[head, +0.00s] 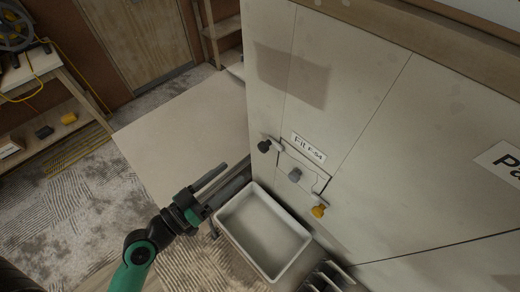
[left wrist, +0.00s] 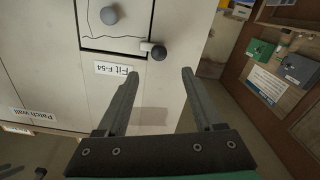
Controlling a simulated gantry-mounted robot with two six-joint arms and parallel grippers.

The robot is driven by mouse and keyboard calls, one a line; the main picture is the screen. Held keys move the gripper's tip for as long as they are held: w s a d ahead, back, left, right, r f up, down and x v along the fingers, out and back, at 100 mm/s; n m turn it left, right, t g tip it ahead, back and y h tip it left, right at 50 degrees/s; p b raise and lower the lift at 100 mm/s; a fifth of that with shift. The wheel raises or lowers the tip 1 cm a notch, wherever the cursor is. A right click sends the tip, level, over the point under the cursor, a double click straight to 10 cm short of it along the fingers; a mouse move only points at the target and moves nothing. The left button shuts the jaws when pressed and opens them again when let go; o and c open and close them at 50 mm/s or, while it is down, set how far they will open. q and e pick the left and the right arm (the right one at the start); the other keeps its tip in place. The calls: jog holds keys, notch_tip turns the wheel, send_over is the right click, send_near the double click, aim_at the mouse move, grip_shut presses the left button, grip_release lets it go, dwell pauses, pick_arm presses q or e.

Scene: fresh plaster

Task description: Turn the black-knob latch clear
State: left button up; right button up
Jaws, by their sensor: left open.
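The black-knob latch (head: 264,146) sits at the upper left corner of a small hatch panel (head: 306,177) in the pale wall. Its short light bar reaches from the knob over the hatch edge. In the left wrist view the black knob (left wrist: 158,53) lies just beyond the gap between my fingertips. My left gripper (head: 235,172) is open and empty, left of the latch and apart from it; its fingertips (left wrist: 160,72) also show in the wrist view. A grey knob (head: 295,174) is mid-hatch and a yellow knob (head: 318,211) at its lower right.
A white tray (head: 229,237) stands below the hatch, close to my left gripper. A label reading Fit F-54 (head: 308,148) is above the hatch. A workbench (head: 45,62) stands far left.

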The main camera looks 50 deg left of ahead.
aim_at(260, 150)
pick_arm(q)
jog(key=w+p, duration=0.1)
jog(key=w, duration=0.2)
jog(key=w+p, duration=0.1)
jog(key=w, duration=0.2)
jog(key=w+p, duration=0.2)
jog(key=w, duration=0.2)
jog(key=shift+w+a+r, duration=0.1)
jog(key=shift+a+r, duration=0.1)
jog(key=shift+a, duration=0.05)
jog(key=shift+w+f, duration=0.1)
jog(key=shift+w, duration=0.35)
grip_shut()
